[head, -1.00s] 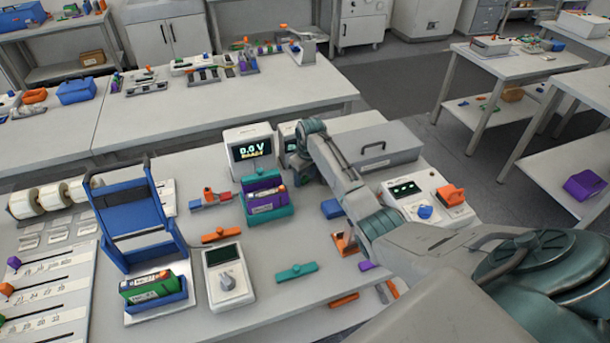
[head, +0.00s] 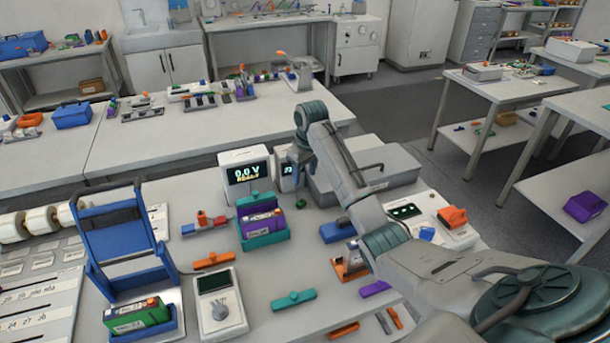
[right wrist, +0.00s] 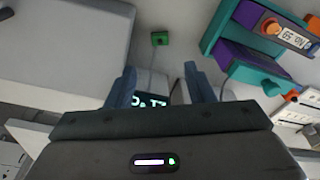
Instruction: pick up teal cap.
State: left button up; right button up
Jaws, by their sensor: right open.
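The teal cap (head: 293,299) is a flat teal bar with a small round knob. It lies on the front of the workbench in the head view, right of a white meter with a grey knob (head: 219,305). It does not show in the right wrist view. My right gripper (right wrist: 161,88) is open and empty, with its two fingers apart and a lit display (right wrist: 150,101) showing between and beyond them. In the head view my right arm reaches toward the back of the bench, far from the cap, and its fingers are hard to make out. My left gripper is not in view.
A teal tray (head: 264,240) holding a purple battery stands behind the cap. An orange bar (head: 213,261) lies to its left, and a purple one (head: 375,289) to its right. A blue rack (head: 125,235) stands at left. A small green part (head: 300,203) lies near the displays.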

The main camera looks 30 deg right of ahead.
aim_at(295, 299)
jog(key=z, duration=0.9)
